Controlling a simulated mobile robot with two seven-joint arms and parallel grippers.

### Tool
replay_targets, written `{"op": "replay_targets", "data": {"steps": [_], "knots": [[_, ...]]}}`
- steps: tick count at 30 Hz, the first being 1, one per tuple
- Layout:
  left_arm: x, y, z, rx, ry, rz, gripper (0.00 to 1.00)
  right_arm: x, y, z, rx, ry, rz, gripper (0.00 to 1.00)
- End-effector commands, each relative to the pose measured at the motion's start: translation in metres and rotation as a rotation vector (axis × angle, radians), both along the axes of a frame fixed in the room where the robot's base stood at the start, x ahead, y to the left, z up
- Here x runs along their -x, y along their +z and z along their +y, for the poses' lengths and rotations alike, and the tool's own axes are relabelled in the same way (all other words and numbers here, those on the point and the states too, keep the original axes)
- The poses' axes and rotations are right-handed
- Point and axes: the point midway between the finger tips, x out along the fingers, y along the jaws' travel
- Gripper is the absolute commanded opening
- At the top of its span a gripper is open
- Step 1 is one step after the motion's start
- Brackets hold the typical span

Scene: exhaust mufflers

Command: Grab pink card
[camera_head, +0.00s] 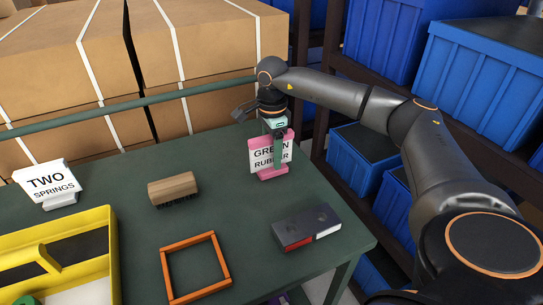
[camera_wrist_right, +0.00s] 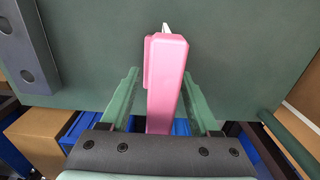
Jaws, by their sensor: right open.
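The pink card (camera_head: 285,141) stands upright on the green table near its back right, with a white label reading "GREEN RUBBER". My right gripper (camera_head: 277,152) reaches down over it from above, and a green finger covers part of the label. In the right wrist view, the pink card (camera_wrist_right: 166,85) shows edge-on between the two spread fingers of the right gripper (camera_wrist_right: 160,82). There is a visible gap to the left finger, and the right finger is close to the card; I cannot tell whether it touches. My left gripper is not in view.
On the table (camera_head: 215,150) are a "TWO SPRINGS" sign (camera_head: 50,184), a wooden brush (camera_head: 173,188), an orange frame (camera_head: 167,275), a grey block (camera_head: 306,228) with red and white faces, and a yellow tray (camera_head: 112,250). Cardboard boxes (camera_head: 60,60) stand behind; blue crates (camera_head: 480,80) fill shelves at right.

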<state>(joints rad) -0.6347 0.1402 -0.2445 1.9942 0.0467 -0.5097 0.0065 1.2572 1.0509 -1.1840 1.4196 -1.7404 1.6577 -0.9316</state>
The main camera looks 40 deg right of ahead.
Motion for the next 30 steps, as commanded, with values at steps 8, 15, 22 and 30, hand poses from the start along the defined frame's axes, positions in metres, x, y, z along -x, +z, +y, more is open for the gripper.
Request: {"op": "replay_targets", "data": {"steps": [8, 15, 22, 30], "knots": [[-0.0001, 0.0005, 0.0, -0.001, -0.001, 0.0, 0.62, 0.0, -0.0032, 0.0001, 0.0, 0.0, 0.0, 0.62], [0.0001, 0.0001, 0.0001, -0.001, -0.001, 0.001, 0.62, -0.0001, -0.0031, 0.0002, 0.0, 0.0, 0.0, 0.57], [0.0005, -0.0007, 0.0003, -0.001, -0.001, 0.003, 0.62, -0.0001, -0.003, 0.0003, 0.0, 0.001, 0.0, 0.31], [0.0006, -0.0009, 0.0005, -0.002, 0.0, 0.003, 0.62, -0.0002, -0.0029, 0.0003, 0.0, 0.001, 0.0, 0.01]]}}
